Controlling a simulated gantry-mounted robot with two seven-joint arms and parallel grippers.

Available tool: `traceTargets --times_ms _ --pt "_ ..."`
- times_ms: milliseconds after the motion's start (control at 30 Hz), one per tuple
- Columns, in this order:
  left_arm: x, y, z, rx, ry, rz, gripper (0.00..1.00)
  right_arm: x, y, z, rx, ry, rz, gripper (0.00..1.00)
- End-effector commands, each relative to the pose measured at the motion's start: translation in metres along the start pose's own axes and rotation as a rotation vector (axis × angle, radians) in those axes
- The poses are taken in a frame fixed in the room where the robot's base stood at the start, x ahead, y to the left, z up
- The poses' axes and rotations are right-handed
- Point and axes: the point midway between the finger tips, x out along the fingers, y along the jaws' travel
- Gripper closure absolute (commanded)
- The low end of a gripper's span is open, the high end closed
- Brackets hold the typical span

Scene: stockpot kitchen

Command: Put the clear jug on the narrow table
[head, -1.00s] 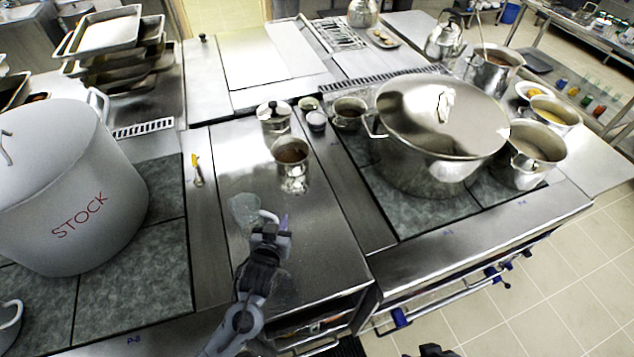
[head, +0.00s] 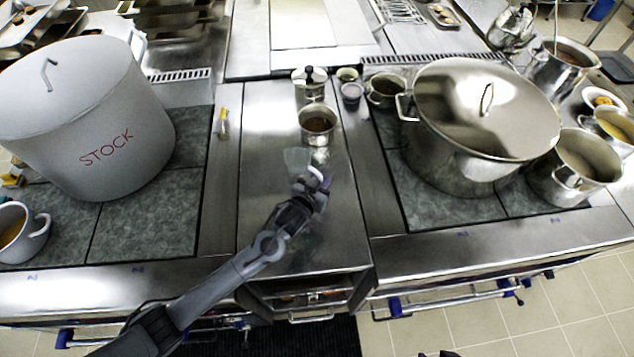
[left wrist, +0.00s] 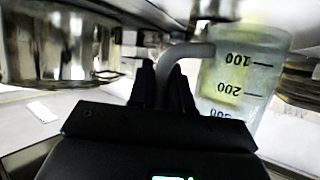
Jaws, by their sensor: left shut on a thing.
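The clear jug (head: 297,160) is a see-through beaker-like vessel over the narrow steel worktop (head: 262,200) between two hobs. My left gripper (head: 314,188) is shut on its handle. In the left wrist view, the jug (left wrist: 245,85) shows dark volume marks that read upside down, and its grey curved handle (left wrist: 183,55) sits between the fingers of my left gripper (left wrist: 168,88). I cannot tell whether the jug touches the worktop.
A steel pot of dark liquid (head: 318,124) stands just behind the jug. A big grey STOCK pot (head: 95,125) is on the left hob, a large lidded steel pot (head: 470,130) on the right hob. The worktop's front part is clear.

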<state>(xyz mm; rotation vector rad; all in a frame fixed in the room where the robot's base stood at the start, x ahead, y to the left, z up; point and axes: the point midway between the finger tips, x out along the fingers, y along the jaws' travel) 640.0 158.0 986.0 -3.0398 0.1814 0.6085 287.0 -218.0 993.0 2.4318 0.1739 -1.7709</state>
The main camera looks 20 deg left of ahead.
Motion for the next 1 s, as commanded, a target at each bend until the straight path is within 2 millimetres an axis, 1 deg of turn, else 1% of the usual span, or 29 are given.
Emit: traceTargets --times_ms 33,100,233,367,467,600,700,1000 --pt "0.007 -0.008 0.002 0.001 0.002 -0.002 1.0 0.001 0.0 0.0 0.0 0.0 0.0 0.57" --pt "0.014 -0.015 0.005 0.001 0.001 -0.001 1.0 0.001 0.0 0.0 0.0 0.0 0.0 0.57" --pt "0.022 -0.023 0.009 0.0 0.001 -0.001 1.0 0.001 0.0 0.0 0.001 0.0 -0.001 0.57" --pt "0.025 -0.026 0.011 -0.001 0.001 0.001 1.0 0.002 -0.001 0.0 0.003 0.0 -0.002 0.57" --pt "0.029 -0.025 0.02 -0.001 0.0 0.0 1.0 0.002 -0.001 0.0 0.005 0.001 -0.003 0.57" --pt "0.036 -0.025 0.036 0.0 0.0 0.0 1.0 0.003 -0.001 0.001 0.006 0.001 -0.004 0.57" --pt "0.039 -0.025 0.044 0.0 0.001 0.0 1.0 0.003 -0.001 0.001 0.006 0.001 -0.004 0.57" --pt "0.04 -0.025 0.047 -0.001 0.002 0.0 1.0 0.003 -0.001 0.001 0.006 0.001 -0.004 0.57"
